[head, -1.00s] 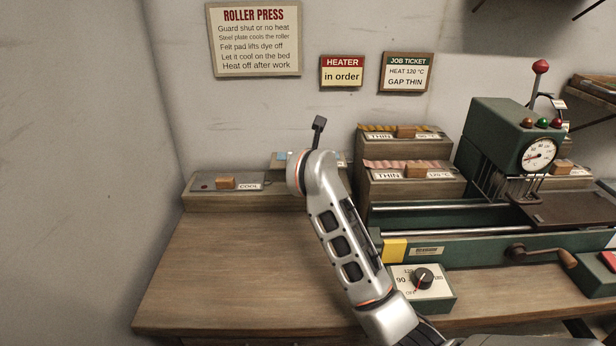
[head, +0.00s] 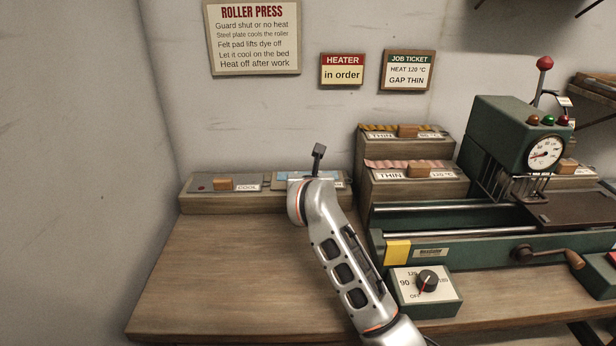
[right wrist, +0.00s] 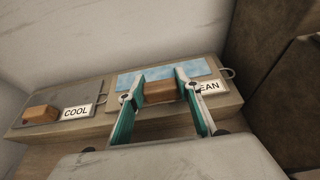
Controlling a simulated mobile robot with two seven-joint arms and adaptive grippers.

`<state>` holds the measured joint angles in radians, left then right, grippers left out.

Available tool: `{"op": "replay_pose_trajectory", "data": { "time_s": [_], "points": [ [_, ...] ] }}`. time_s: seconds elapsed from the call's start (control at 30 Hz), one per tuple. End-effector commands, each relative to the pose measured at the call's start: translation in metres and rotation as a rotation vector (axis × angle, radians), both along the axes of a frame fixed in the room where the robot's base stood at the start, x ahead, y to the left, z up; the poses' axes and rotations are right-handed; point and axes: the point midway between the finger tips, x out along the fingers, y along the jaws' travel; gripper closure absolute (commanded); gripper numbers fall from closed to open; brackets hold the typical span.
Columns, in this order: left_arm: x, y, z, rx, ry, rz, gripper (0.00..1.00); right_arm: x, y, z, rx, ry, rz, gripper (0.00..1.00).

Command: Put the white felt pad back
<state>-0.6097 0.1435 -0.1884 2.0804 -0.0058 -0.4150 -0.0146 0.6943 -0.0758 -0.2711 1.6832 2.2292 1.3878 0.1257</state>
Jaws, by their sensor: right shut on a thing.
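The felt pad (right wrist: 200,68) is a flat slab with a pale, blue-mottled top and a brown wooden handle block (right wrist: 160,92). My right gripper (right wrist: 161,86) is shut on that handle, one teal finger on each side. The pad is at the right place of a low wooden stand (right wrist: 231,105), over a white label ending in "EAN"; the right finger covers its start. Pad and stand look to be touching, but the contact is partly hidden. In the head view the pad (head: 283,176) shows left of my right arm, which hides the gripper. My left gripper is out of view.
Left of the pad, a grey plate (head: 205,187) with a wooden handle lies over the "COOL" label. Two stepped wooden stands marked "THIN" (head: 390,175) are close on the right, then the green roller press (head: 510,140). The bench (head: 230,260) in front is clear.

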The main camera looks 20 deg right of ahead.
Motion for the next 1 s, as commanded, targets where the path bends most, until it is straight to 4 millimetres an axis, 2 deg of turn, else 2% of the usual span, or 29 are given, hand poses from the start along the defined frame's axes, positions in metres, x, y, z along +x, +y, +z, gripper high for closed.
{"op": "replay_pose_trajectory", "data": {
  "time_s": [0.1, 0.13, 0.17, 0.5, 0.67, 0.77, 1.0],
  "points": [
    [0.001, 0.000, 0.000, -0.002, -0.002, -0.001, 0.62, 0.000, 0.000, -0.004, 0.000, 0.000, 0.000, 0.90],
    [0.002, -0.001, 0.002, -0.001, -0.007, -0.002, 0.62, 0.000, 0.000, -0.003, 0.000, 0.000, 0.000, 0.59],
    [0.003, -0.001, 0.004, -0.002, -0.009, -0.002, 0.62, 0.000, 0.000, -0.003, 0.000, 0.000, 0.000, 0.51],
    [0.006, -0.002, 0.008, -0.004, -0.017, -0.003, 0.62, 0.000, 0.000, -0.002, 0.000, -0.001, 0.000, 0.50],
    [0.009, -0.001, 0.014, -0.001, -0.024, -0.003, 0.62, 0.000, -0.001, 0.014, -0.002, -0.006, -0.001, 0.50],
    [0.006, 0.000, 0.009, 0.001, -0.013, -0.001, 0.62, -0.015, 0.005, 0.018, 0.003, -0.004, 0.002, 0.50],
    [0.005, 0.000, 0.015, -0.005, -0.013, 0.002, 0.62, -0.061, 0.018, 0.038, 0.003, -0.005, 0.002, 0.50]
  ]
}}
